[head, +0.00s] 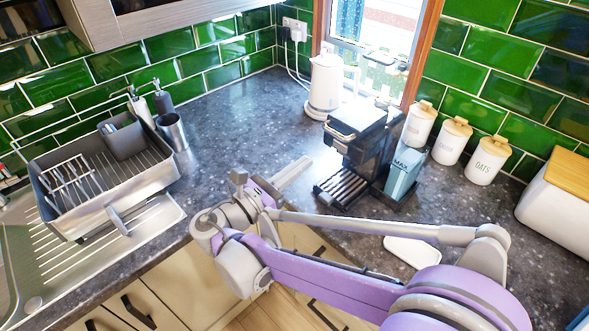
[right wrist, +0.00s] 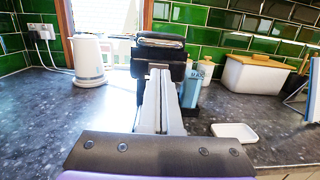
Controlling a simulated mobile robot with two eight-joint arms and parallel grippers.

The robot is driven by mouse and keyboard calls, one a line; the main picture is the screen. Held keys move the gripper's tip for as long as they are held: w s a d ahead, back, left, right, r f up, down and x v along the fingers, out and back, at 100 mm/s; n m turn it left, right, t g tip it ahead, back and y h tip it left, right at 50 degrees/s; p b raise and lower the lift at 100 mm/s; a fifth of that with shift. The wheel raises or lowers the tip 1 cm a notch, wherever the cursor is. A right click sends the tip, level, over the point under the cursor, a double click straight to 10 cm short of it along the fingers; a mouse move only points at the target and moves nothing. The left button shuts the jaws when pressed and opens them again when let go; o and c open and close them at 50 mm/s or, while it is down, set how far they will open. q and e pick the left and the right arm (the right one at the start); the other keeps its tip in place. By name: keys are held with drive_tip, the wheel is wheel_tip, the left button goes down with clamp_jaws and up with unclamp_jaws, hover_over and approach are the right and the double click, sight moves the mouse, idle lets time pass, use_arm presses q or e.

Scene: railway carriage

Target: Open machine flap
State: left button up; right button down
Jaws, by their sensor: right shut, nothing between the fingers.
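The black coffee machine (head: 357,145) stands on the dark counter below the window. Its flap (head: 345,130), with a silver-edged front, is at the top; it looks lowered. In the right wrist view the flap's chrome-edged handle (right wrist: 160,41) shows straight ahead, above the fingers. My right gripper (head: 305,163) is shut and empty, in front and to the left of the machine in the head view, apart from the flap. In the right wrist view its fingers (right wrist: 159,73) point at the machine and hide part of its lower front. My left gripper is not in view.
A blue water tank (head: 404,173) sits at the machine's right side. A white kettle (head: 325,85) stands behind left, several white canisters (head: 452,140) to the right. A white dish (head: 412,251) lies in front. A dish rack (head: 105,180) is far left; the counter between is clear.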

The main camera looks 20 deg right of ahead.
drive_tip(key=shift+f+p+x, duration=0.45)
drive_tip(key=shift+p+x, duration=0.15)
drive_tip(key=shift+x, duration=3.5)
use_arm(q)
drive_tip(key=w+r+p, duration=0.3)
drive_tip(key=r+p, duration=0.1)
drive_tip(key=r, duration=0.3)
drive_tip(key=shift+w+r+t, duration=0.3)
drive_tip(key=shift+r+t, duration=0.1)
use_arm(e)
drive_tip(key=shift+w+d+r, duration=0.15)
drive_tip(key=shift+d+r, duration=0.25)
drive_tip(key=shift+r, duration=1.1)
drive_tip(key=shift+w+d+r, duration=0.15)
drive_tip(key=shift+d+r, duration=0.2)
drive_tip(key=shift+r, duration=1.15)
drive_tip(key=shift+w+d+r, duration=0.15)
drive_tip(key=shift+d+r, duration=0.25)
drive_tip(key=shift+r, duration=1.1)
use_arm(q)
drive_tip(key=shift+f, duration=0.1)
use_arm(e)
drive_tip(key=shift+a+f, duration=0.1)
drive_tip(key=shift+a, duration=0.05)
